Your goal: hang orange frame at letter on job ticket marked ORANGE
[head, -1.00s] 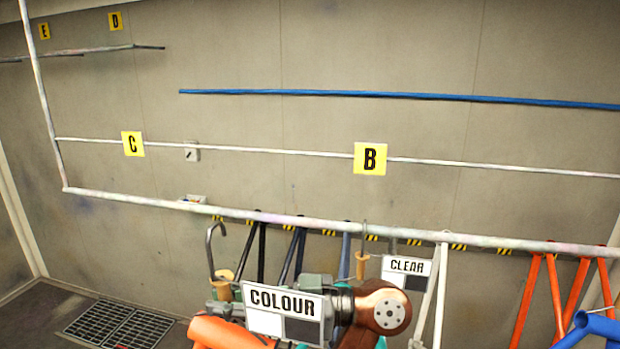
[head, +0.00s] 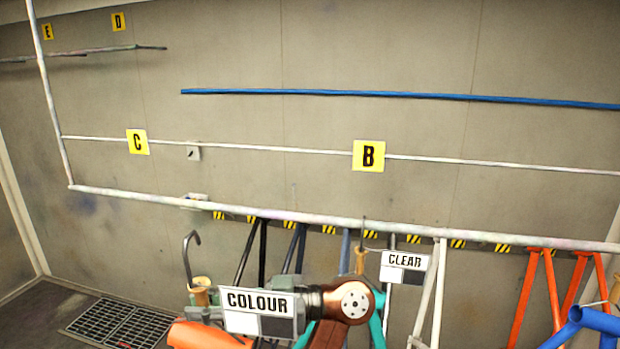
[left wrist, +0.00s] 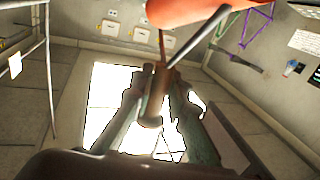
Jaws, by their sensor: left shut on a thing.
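My left gripper (head: 203,298) is shut on the wooden grip (head: 201,284) of a dark metal hook (head: 187,258). An orange tube (head: 205,336), part of the orange frame, shows below it at the bottom edge; the rest is out of view. In the left wrist view, the wooden grip (left wrist: 152,105) sits between the gripper's fingers, and the orange tube (left wrist: 190,11) is at the top. Yellow letter tags B (head: 368,156), C (head: 138,142), D (head: 118,22) and E (head: 47,32) mark the rails. No readable job ticket shows. My right gripper is not in view.
A pale rail (head: 300,219) crosses in front, with black, blue, white and orange frames (head: 540,300) at or below it. COLOUR (head: 258,311) and CLEAR (head: 403,267) cards partly cover the view. The blue rail (head: 400,96) looks bare. A floor grate (head: 110,322) lies lower left.

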